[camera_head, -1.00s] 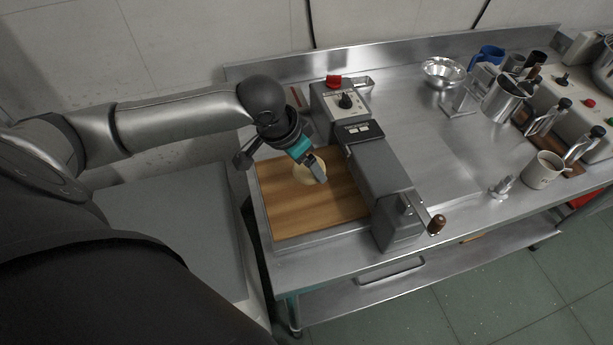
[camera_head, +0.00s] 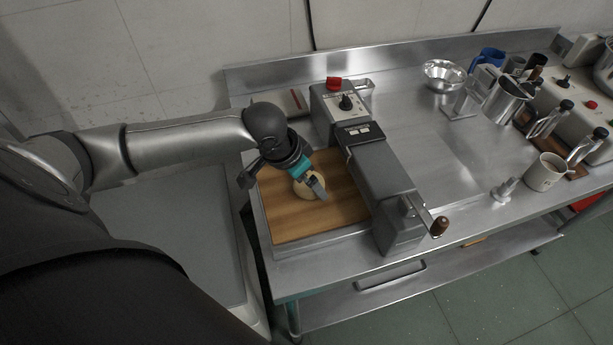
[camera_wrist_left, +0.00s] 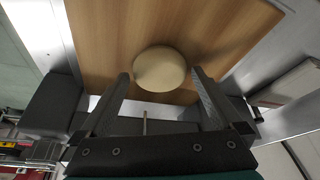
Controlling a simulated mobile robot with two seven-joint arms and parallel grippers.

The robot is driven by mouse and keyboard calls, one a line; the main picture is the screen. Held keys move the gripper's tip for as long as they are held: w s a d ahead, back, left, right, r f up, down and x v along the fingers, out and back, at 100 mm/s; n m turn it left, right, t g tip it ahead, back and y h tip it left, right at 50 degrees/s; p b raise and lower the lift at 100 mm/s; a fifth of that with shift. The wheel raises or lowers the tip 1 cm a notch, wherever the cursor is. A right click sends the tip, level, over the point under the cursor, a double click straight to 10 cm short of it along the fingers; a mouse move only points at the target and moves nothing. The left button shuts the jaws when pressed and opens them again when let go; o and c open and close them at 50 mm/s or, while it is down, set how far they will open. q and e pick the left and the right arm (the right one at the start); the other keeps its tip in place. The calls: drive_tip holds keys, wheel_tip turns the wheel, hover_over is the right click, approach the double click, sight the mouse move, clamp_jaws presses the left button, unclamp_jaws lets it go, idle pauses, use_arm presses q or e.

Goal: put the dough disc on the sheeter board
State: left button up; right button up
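The dough disc (camera_head: 306,187) is a pale round piece above or on the brown wooden sheeter board (camera_head: 290,222); I cannot tell whether it touches the wood. My left gripper (camera_head: 316,190) is over the board with its fingers at the disc. In the left wrist view the disc (camera_wrist_left: 159,69) lies between the two fingertips of the left gripper (camera_wrist_left: 160,73), close to both, with the board (camera_wrist_left: 95,45) behind it. My right gripper is not in view.
The grey sheeter body (camera_head: 378,175) with a crank handle (camera_head: 439,226) stands just right of the board. Its control box (camera_head: 338,108) is at the back. A metal bowl (camera_head: 443,74) and a mug (camera_head: 544,172) stand farther right. The steel counter between is mostly clear.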

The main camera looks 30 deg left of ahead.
use_arm(q)
drive_tip(key=shift+r, duration=0.1)
drive_tip(key=p+v, duration=0.3)
drive_tip(key=v, duration=0.9)
drive_tip(key=shift+r, duration=0.1)
